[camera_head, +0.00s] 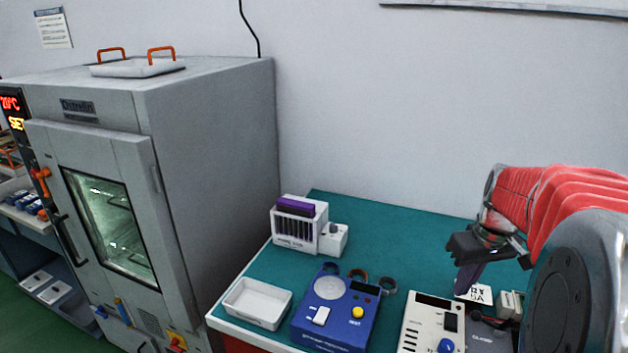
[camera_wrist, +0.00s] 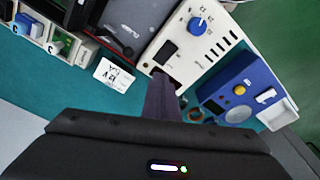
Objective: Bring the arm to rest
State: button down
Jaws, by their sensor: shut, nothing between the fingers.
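My red-sleeved arm reaches in from the right of the head view. My gripper (camera_head: 466,282) hangs over the right part of the green bench mat (camera_head: 400,254), its dark fingers pointing down. In the wrist view the fingers of my gripper (camera_wrist: 163,84) are together, with nothing held between them. They show in front of the white device with a blue knob (camera_wrist: 192,52). Whether the fingertips touch anything below cannot be told.
A blue device (camera_head: 336,311), a white tray (camera_head: 257,303) and a white rack unit with a purple top (camera_head: 298,225) stand on the bench. A white label card (camera_head: 473,292) lies near my gripper. A tall grey oven (camera_head: 215,165) stands left.

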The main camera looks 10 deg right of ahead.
jog(key=shift+s+a+f+m, duration=0.55)
jog(key=shift+s+f+m, duration=0.3)
jog(key=shift+m, duration=0.35)
jog(key=s+a+r+n+t, duration=0.1)
jog(key=s+a+r, duration=0.1)
jog(key=a, duration=0.6)
jog(key=s+a+r+n+t, duration=0.1)
jog(key=s+a, duration=0.2)
jog(key=a, duration=0.6)
jog(key=s+a+r+n+t, duration=0.1)
jog(key=s+a+r, duration=0.1)
jog(key=a, duration=0.6)
jog(key=shift+s+a+r+t, duration=0.3)
jog(key=shift+s+a+t, duration=0.1)
jog(key=shift+s, duration=0.25)
jog(key=shift+s, duration=0.15)
